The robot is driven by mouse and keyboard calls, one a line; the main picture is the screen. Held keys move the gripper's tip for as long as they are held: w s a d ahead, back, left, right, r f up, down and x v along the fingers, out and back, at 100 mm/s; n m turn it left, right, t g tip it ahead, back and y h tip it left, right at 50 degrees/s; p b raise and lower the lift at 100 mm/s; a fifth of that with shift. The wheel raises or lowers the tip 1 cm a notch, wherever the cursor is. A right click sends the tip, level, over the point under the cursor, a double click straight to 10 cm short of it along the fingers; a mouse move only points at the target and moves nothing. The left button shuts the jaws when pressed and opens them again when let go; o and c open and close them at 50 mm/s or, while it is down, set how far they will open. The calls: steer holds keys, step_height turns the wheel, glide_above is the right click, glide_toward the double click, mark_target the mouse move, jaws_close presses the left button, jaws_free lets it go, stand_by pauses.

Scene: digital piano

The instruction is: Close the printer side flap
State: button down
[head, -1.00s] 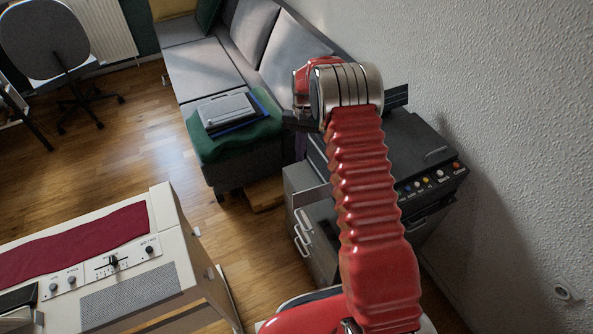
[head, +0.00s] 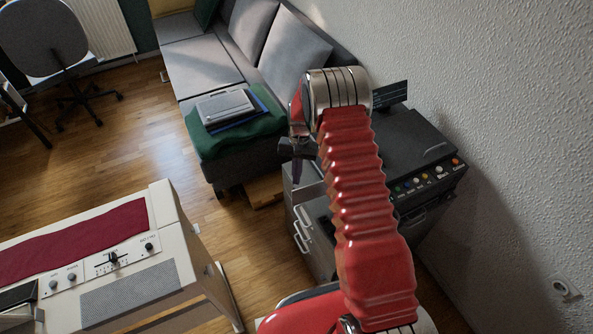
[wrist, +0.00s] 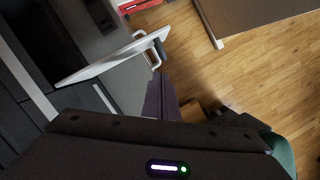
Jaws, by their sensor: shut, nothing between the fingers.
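The dark printer (head: 410,150) stands against the wall at the right, partly hidden behind my arm. Its side flap (head: 311,191) appears to stick out from the side facing the room, above the cabinet handles. In the wrist view the flap (wrist: 112,59) is a pale-edged panel angled out from the printer body (wrist: 35,110). My gripper (head: 297,180) points down beside the printer, just beyond the flap. Its dark purple fingers (wrist: 160,98) are together and empty, apart from the flap in the wrist view. The flap's hinge is hard to make out.
A grey cabinet (head: 318,245) with pale handles stands under the printer. A grey sofa (head: 215,65) with a green blanket (head: 235,138) is behind my gripper. The digital piano (head: 130,270) is at the lower left. Wooden floor (head: 120,150) is free between.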

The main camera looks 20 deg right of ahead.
steer(key=shift+s+a, duration=0.35)
steer(key=shift+s, duration=0.35)
